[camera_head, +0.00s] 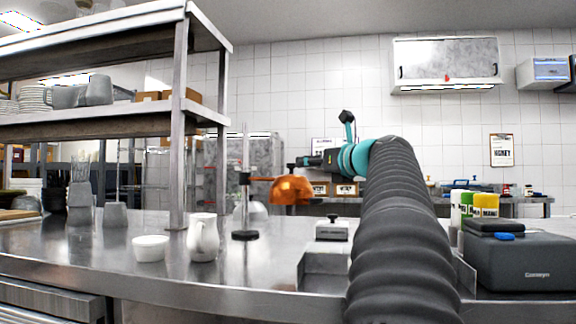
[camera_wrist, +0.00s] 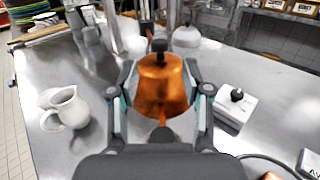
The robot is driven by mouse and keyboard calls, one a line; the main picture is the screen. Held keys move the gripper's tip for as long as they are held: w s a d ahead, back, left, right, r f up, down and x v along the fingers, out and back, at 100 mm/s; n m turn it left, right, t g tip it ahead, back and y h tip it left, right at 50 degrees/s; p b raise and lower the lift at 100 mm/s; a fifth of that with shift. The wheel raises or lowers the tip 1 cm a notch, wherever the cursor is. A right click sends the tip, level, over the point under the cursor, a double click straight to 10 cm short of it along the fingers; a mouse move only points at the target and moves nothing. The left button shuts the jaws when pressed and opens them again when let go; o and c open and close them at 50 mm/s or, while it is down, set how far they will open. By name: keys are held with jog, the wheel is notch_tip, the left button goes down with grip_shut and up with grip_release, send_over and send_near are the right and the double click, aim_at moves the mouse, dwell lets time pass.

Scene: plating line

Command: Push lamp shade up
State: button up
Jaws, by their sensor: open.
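A dark knob sits above the shade. In the head view my gripper (camera_head: 311,161) is at the right of the shade and level with its top. In the wrist view the shade (camera_wrist: 161,88) appears between the two spread fingers of my gripper (camera_wrist: 160,76). The fingers are open, with one on each side of the shade. I cannot tell whether either finger touches it.
A white pitcher (camera_head: 203,238) and a white bowl (camera_head: 151,248) stand left of the stand. A white box with a black knob (camera_head: 332,229) is at the right. A steel shelf (camera_head: 110,112) rises at the left. Bare counter lies in front of the stand.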

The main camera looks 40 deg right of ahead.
aim_at(291, 164)
jog(key=w, duration=0.9)
jog(key=shift+w+d+p, duration=0.1)
jog(key=shift+d+p, duration=0.25)
jog(key=shift+p, duration=0.05)
grip_shut()
